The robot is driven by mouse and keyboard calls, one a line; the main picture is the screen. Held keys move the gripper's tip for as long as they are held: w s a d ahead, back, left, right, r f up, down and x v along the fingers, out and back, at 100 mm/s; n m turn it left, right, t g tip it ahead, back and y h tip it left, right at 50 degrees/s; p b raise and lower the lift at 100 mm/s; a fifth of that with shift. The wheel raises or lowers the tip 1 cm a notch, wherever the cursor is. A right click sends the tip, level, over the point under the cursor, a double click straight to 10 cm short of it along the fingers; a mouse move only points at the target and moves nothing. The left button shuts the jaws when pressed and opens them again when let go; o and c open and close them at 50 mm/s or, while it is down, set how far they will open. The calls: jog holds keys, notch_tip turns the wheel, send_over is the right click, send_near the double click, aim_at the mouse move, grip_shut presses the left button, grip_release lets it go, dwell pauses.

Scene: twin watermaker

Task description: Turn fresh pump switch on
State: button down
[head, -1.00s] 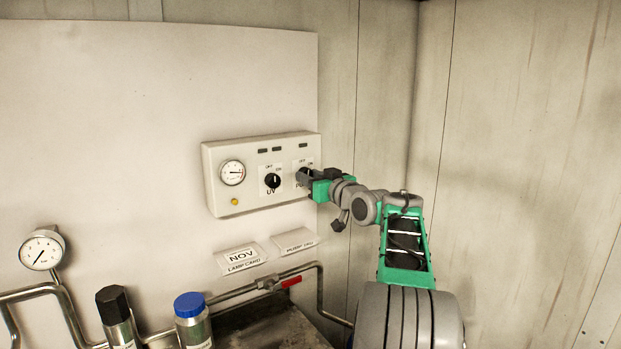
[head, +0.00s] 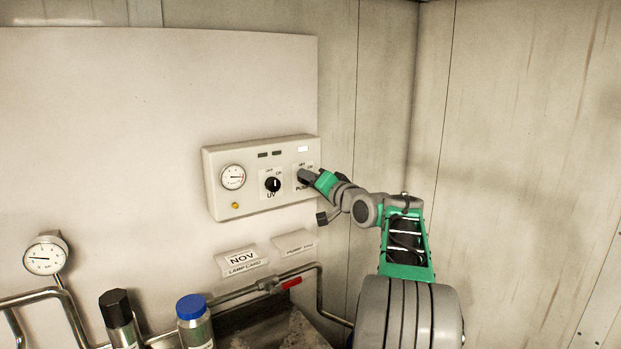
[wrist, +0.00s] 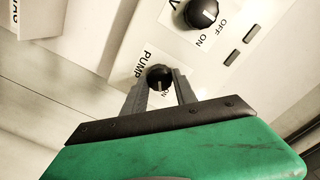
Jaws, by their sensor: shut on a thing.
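The control box (head: 222,205) is on the white wall panel. Its pump switch is a black round knob, partly hidden by my gripper (head: 306,176) in the head view. In the wrist view the pump knob (wrist: 160,78) sits between the two fingers of my gripper (wrist: 160,88), which is shut on it. The word PUMP shows beside it. An indicator above the pump switch (head: 303,149) is lit white. The UV knob (head: 272,184) is to its left, and it also shows in the wrist view (wrist: 201,12).
The right wall is bare.

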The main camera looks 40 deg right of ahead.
jog(key=shift+m, duration=0.5)
jog(key=c, duration=1)
grip_release()
jog(key=shift+o, duration=0.2)
jog(key=s+b, duration=0.2)
jog(key=s, duration=0.6)
jog(key=shift+r+b, duration=0.15)
jog(key=shift+b, duration=0.25)
jog(key=shift+a, duration=0.1)
